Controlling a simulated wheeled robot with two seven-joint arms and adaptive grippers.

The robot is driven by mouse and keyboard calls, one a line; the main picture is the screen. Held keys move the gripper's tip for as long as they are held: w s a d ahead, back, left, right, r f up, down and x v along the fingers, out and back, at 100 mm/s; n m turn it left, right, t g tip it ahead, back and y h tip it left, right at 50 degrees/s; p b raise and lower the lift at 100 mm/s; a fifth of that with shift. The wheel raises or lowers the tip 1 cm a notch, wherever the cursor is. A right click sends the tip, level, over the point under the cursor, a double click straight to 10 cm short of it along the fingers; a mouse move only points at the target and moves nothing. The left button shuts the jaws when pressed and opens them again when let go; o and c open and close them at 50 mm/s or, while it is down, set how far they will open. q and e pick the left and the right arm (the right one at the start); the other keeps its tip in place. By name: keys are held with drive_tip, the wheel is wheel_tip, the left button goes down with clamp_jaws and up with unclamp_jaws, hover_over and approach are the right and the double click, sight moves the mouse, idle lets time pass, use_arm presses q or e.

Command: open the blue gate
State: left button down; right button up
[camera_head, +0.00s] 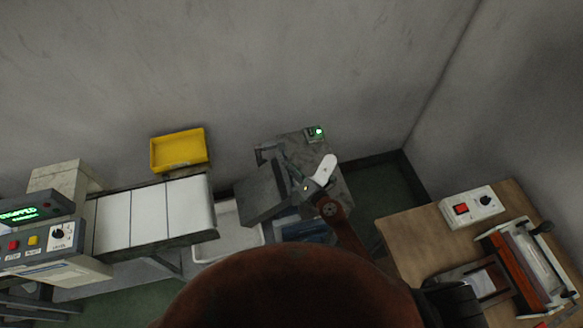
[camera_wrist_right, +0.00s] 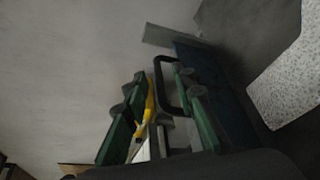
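A dark blue panel, which I take for the blue gate (camera_wrist_right: 228,98), shows right of centre in the right wrist view. A black bar handle (camera_wrist_right: 160,72) stands beside it. My right gripper (camera_wrist_right: 160,80) is open, with green-padded fingers on either side of the handle; I cannot tell whether they touch it. In the head view, my right gripper (camera_head: 288,160) is over the grey table, near the dark handle (camera_head: 262,151). A blue surface (camera_head: 305,231) shows low beside my arm; I cannot tell whether it is the gate. My left gripper is not in view.
A yellow tray (camera_head: 179,150) stands by the wall, left of the grey table (camera_head: 295,143). A white-topped conveyor (camera_head: 150,214) and a control panel (camera_head: 45,240) are at left. A wooden table (camera_head: 410,235) with a switch box (camera_head: 470,206) is at right.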

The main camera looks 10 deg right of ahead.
drive_tip(key=shift+w, duration=0.25)
drive_tip(key=shift+s, duration=0.1)
drive_tip(key=shift+c, duration=1.2)
clamp_jaws()
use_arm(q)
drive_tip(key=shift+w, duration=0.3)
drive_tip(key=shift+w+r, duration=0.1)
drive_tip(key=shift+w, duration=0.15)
